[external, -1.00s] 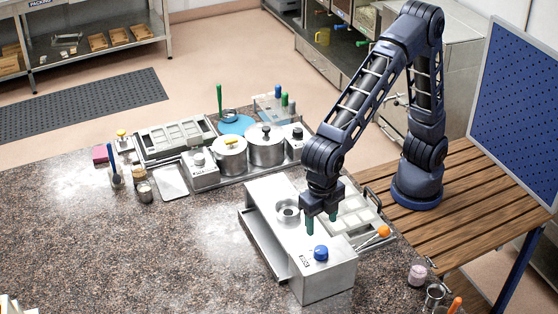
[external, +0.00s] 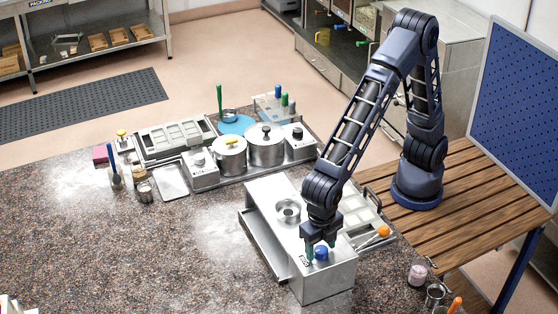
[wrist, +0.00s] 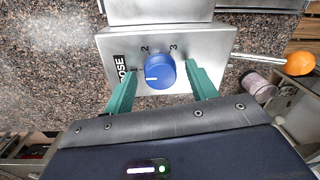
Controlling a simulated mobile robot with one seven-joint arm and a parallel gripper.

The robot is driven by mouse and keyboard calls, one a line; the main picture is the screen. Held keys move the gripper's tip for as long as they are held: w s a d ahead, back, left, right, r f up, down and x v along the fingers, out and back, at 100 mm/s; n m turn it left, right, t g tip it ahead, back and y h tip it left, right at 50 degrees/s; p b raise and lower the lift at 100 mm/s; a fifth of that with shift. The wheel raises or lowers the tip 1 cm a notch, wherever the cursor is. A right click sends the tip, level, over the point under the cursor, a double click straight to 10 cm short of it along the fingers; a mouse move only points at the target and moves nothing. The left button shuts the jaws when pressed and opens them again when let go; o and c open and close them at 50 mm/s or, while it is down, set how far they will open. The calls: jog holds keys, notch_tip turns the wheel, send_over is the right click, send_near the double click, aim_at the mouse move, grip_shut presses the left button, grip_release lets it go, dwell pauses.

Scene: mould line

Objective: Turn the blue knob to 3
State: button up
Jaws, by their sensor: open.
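The blue knob (wrist: 160,74) sits on the top of a metal dosing box (wrist: 112,43), which also shows in the external view (external: 328,284). Its white pointer mark faces left in the wrist view, toward the lowest marking beside the word DOSE. The marks 2 and 3 show above the knob, 3 at its upper right. My gripper (wrist: 161,88) is open, with one green finger on each side of the knob's near part. In the external view the knob (external: 321,253) is beside my gripper's fingers (external: 314,250).
Pots (external: 229,157) and a tray (external: 172,181) stand farther back. The granite counter (external: 190,265) is clear left of the box.

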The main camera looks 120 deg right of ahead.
jog(key=c, duration=1)
